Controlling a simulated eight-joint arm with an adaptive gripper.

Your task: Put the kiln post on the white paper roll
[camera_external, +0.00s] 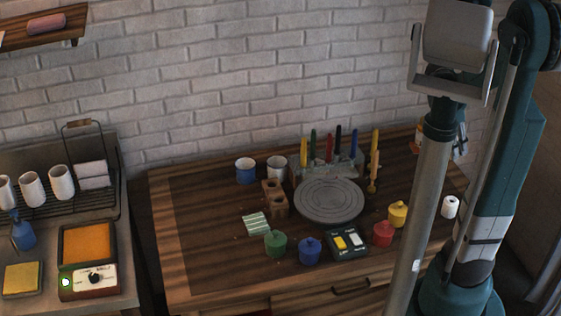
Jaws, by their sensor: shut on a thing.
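The white paper roll (450,206) stands upright near the right end of the wooden table. My gripper (458,152) is partly visible behind my grey arm link, above and beyond the roll and apart from it. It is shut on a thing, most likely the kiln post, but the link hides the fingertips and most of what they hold. I cannot make out the kiln post clearly anywhere else.
A grey turntable (330,201) sits mid-table, with a rack of coloured tools (330,167) behind it. A yellow pot (397,214), a red pot (383,234) and a black paint box (348,243) stand left of the roll. The brick wall closes the back.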

